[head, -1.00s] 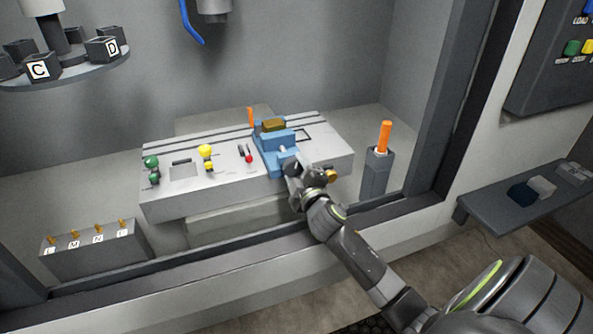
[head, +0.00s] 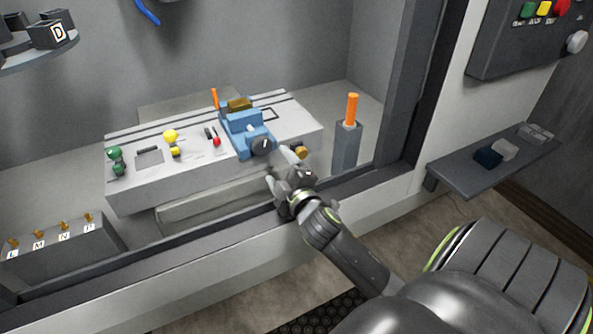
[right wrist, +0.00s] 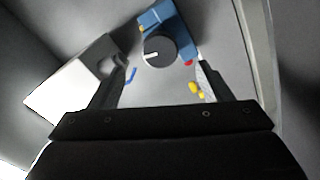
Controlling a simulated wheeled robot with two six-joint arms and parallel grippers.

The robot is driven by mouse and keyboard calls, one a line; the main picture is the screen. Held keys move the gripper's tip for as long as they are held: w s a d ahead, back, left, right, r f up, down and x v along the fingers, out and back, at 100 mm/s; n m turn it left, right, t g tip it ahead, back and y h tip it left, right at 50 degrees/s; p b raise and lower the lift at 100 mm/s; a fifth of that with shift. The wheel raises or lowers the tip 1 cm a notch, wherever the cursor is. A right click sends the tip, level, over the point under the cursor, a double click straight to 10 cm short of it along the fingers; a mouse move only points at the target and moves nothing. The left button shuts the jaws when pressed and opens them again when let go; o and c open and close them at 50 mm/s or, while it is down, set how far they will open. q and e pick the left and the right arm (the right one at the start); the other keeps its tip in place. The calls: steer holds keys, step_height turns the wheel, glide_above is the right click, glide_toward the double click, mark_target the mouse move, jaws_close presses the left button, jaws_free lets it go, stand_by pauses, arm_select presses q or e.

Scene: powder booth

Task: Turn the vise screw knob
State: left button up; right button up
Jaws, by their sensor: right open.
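The blue vise (head: 240,125) sits on the light grey bench with a brown block (head: 240,104) in its jaws. Its dark round screw knob (head: 261,146) faces the front. In the right wrist view the knob (right wrist: 158,50) has a white pointer line across its face and lies between the finger lines. My right gripper (head: 279,166) is open and empty, in front of and a little below the knob, apart from it. The open fingers also show in the right wrist view (right wrist: 160,70). My left gripper is not in view.
The bench (head: 160,190) carries green and yellow knobs and a small red-tipped lever (head: 216,141) left of the vise. A grey post with an orange handle (head: 351,109) stands to the right. The booth's front sill (head: 200,250) runs below my right arm.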

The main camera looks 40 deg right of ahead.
steer(key=b+v, duration=0.1)
steer(key=v, duration=0.7)
steer(key=shift+s, duration=0.35)
